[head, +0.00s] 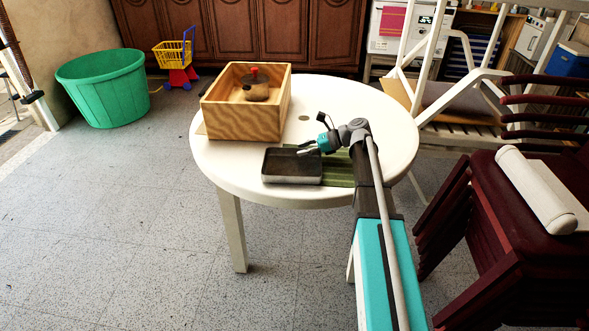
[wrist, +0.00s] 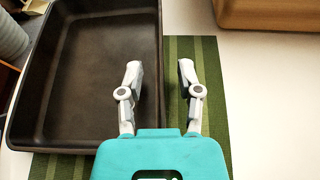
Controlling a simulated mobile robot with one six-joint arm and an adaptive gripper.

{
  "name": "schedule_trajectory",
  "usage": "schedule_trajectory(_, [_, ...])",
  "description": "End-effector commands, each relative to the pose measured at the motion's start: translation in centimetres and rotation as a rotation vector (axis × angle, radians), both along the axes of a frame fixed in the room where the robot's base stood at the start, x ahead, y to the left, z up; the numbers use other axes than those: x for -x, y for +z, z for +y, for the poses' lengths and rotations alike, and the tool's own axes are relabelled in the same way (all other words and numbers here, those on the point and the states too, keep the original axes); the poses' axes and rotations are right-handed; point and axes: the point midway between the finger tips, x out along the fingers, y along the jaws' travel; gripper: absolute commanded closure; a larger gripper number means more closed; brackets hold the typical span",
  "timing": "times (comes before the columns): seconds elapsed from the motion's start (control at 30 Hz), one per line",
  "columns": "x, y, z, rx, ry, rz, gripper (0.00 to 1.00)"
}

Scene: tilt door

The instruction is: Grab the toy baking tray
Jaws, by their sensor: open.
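The toy baking tray (head: 290,181) is a dark rectangular pan with a metallic outer side. It lies at the near edge of the white round table, partly on a green striped mat. In the wrist view the tray (wrist: 75,85) fills the left side and is empty. My gripper (head: 302,150) is open at the tray's right end. In the wrist view my gripper (wrist: 160,72) has one finger over the tray's inside and the other over the mat, with the tray's right wall between them. I cannot tell how far the fingertips are above or below the rim.
A wooden box (head: 240,123) holding a small pot with a red knob (head: 255,84) stands behind the tray. The green mat (head: 338,170) shows to the tray's right. The table (head: 380,120) is clear on the right. Dark red chairs (head: 510,220) stand right of the table.

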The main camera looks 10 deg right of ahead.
Motion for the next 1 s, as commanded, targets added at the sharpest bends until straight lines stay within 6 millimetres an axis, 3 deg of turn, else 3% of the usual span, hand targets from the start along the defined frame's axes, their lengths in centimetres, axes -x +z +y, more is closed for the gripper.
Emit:
schedule_trajectory(0.37, [0.01, 0.03, -0.01, 0.0, 0.001, 0.0, 0.54])
schedule_trajectory(0.43, [0.01, 0.03, -0.01, 0.0, 0.001, 0.0, 0.62])
schedule_trajectory(0.63, [0.02, 0.02, 0.0, 0.0, 0.001, 0.0, 0.99])
schedule_trajectory(1.0, [0.02, 0.03, 0.04, 0.0, 0.001, 0.0, 1.0])
